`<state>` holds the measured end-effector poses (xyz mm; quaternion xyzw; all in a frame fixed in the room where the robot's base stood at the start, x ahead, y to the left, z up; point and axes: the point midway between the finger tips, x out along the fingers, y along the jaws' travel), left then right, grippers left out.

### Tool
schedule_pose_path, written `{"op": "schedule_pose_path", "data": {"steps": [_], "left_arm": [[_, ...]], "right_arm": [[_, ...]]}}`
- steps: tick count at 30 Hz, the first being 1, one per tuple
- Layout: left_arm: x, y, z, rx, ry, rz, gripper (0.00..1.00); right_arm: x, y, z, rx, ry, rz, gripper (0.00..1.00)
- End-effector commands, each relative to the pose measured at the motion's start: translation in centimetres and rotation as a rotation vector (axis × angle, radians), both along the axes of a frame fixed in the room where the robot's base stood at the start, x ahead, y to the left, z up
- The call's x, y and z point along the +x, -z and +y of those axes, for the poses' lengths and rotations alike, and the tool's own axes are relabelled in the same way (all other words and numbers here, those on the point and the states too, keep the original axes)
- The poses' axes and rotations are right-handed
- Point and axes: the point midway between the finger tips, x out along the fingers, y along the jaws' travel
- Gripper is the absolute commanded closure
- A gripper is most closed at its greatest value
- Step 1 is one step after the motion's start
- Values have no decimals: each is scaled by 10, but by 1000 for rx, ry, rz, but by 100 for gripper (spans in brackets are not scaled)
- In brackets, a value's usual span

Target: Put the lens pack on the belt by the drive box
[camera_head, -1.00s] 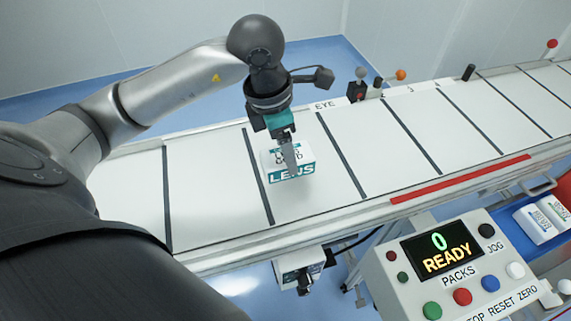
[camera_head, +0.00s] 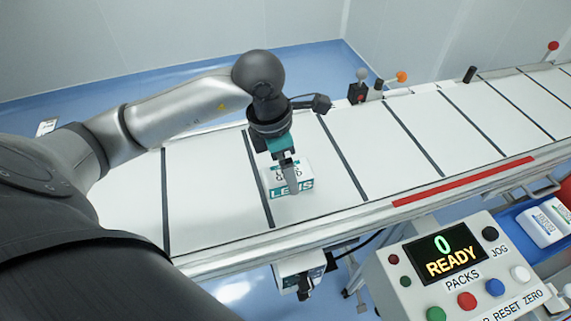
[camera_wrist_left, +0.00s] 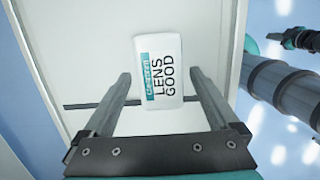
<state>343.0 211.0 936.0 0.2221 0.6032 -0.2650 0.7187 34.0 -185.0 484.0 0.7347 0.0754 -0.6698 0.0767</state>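The lens pack (camera_head: 298,182), a small white box with a teal LENS label, appears to rest on the white belt (camera_head: 208,190), between two dark crossbars. In the left wrist view the pack (camera_wrist_left: 160,70) shows its LENS GOOD face, upright and nearly straight between the fingers. My left gripper (camera_head: 290,178) is low over the pack. Its fingers (camera_wrist_left: 160,78) are open, with a small gap on each side of the pack. A dark arm with a teal part (camera_wrist_left: 290,42), possibly my right one, shows at the right edge of the wrist view; its fingers are unclear.
A control console (camera_head: 450,278) reading 0 READY stands in front of the belt. A blue tray (camera_head: 515,222) with white packs is at the right. Levers with orange (camera_head: 402,77) and red knobs stand along the far edge. The belt to the right is clear.

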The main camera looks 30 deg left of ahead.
Motion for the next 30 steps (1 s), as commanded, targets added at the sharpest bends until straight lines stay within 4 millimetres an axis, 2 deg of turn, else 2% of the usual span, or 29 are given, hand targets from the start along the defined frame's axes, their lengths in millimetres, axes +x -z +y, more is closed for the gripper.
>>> {"op": "schedule_pose_path", "data": {"steps": [12,24,30], "left_arm": [[0,-6,0,0,0,0,0],[-10,-89,10,1,0,-5,0],[-14,-115,13,0,0,-1,0]], "right_arm": [[0,-6,-4,-5,0,0,100],[1,-20,-4,-6,2,-1,100],[1,-24,-4,-6,2,-1,100]]}}
